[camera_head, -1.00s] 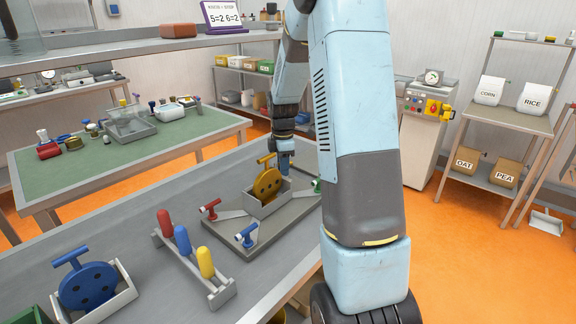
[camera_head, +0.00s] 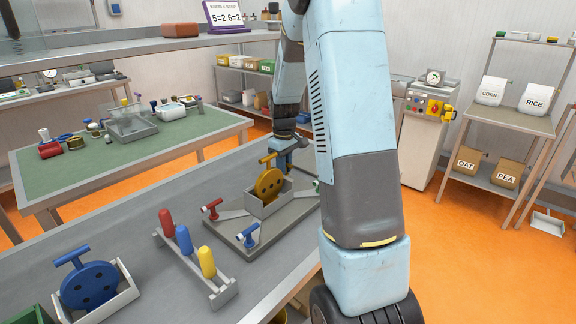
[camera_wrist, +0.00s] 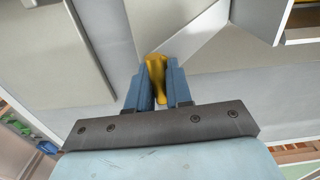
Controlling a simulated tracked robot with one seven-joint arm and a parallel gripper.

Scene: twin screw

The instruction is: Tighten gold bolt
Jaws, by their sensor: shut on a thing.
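In the wrist view, my gripper (camera_wrist: 157,88) is shut on the gold bolt (camera_wrist: 157,72), which stands between its two blue fingers. The bolt's lower end and its seat are hidden or too blurred to judge. In the head view, my gripper (camera_head: 281,150) is low at the far side of the fixture plate (camera_head: 250,243), behind the gold disc with a T-handle (camera_head: 267,188). The gold bolt is hidden there. A green bolt (camera_head: 317,186) shows partly at the right.
The gold disc sits in a grey holder (camera_head: 268,207) close to my gripper. A rack (camera_head: 190,262) with red, blue and yellow handles stands nearer. A blue disc (camera_head: 88,287) sits in another holder at lower left. The bench (camera_head: 130,225) is clear between them and its far edge.

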